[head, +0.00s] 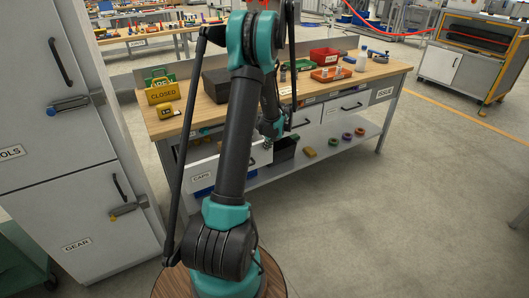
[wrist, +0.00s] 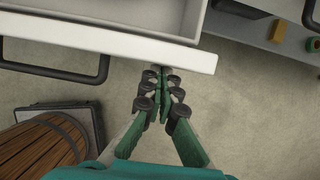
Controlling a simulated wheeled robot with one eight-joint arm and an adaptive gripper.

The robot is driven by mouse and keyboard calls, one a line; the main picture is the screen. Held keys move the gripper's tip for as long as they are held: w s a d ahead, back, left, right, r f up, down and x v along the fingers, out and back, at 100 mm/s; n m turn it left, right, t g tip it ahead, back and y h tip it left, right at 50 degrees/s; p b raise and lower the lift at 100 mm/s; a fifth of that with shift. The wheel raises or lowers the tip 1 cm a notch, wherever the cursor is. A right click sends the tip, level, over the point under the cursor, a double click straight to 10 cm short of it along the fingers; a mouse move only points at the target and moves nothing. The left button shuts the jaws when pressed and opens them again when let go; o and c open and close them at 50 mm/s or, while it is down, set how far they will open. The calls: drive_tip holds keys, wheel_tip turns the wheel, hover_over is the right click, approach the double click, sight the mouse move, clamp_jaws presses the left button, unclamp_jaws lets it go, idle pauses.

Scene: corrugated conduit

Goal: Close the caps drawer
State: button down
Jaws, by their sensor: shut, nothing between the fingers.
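The caps drawer (head: 202,178) stands pulled out from the left part of the workbench, its labelled white front facing me. In the head view my arm hides the middle of it. In the wrist view its white front (wrist: 125,41) crosses the top, with the dark bar handle (wrist: 60,77) at left and part of the pale, empty-looking inside above. My gripper (head: 268,142) is at the right end of the drawer front. In the wrist view my gripper (wrist: 161,72) is shut and empty, fingertips at the front's outer face, right of the handle. I cannot tell whether they touch.
A grey cabinet (head: 85,190) stands left.

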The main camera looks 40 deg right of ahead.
drive_tip(key=w+d, duration=0.3)
drive_tip(key=w, duration=1.3)
drive_tip(key=shift+d, duration=0.4)
drive_tip(key=shift+w+r, duration=0.1)
drive_tip(key=shift+w, duration=0.1)
drive_tip(key=s+a+r, duration=0.2)
drive_tip(key=s+r, duration=0.6)
drive_tip(key=r, duration=0.1)
drive_tip(key=shift+s, duration=0.1)
